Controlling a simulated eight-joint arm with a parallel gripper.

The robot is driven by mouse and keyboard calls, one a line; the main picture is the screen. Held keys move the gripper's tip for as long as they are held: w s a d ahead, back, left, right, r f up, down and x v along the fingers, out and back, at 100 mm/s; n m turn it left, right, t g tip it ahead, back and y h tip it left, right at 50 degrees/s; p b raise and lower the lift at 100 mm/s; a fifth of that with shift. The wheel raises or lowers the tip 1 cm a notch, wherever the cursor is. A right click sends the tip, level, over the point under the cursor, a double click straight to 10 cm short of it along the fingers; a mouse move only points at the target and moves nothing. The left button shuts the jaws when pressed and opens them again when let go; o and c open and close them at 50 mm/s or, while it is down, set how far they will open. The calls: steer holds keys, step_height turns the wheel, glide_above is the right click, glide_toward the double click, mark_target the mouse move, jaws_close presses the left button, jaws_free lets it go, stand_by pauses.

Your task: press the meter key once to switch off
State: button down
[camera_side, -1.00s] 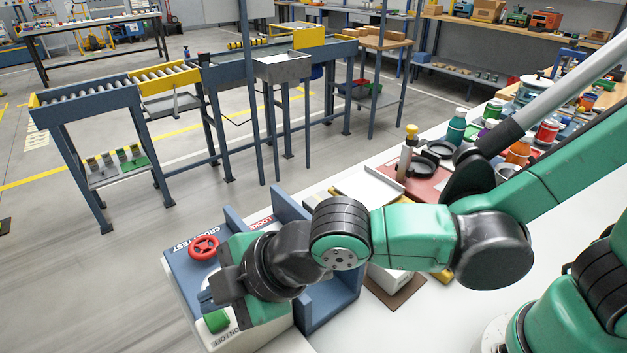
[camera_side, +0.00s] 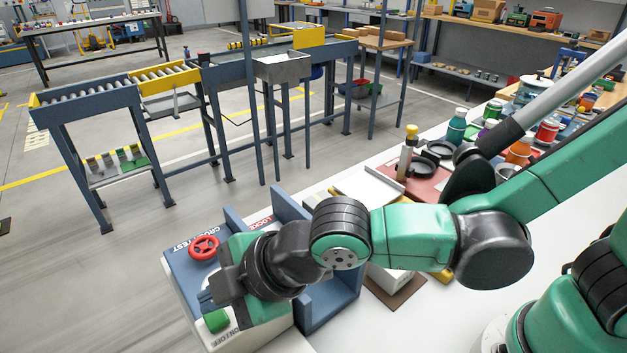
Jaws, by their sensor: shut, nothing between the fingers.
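The green key (camera_side: 217,320) marked ON/OFF sits on the pale front part of a box-like meter unit (camera_side: 178,283) at the lower left of the bench. My gripper (camera_side: 207,300) is over this unit, its dark fingers shut and empty, pointing left just above and behind the green key in the picture. I cannot tell whether the fingertips touch anything. My wrist hides much of the middle of the unit.
A red tray (camera_side: 408,185) and several bottles and jars (camera_side: 456,127) stand farther back on the white bench (camera_side: 420,318). A roller conveyor (camera_side: 110,88) stands on the floor beyond.

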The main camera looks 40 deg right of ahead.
mark_target(225, 315)
steer(key=shift+f, duration=0.1)
stand_by(0.7)
steer(key=shift+f, duration=0.35)
steer(key=shift+f, duration=0.45)
stand_by(0.7)
steer(key=shift+r, duration=0.9)
steer(key=shift+r, duration=2.5)
steer(key=shift+d, duration=0.1)
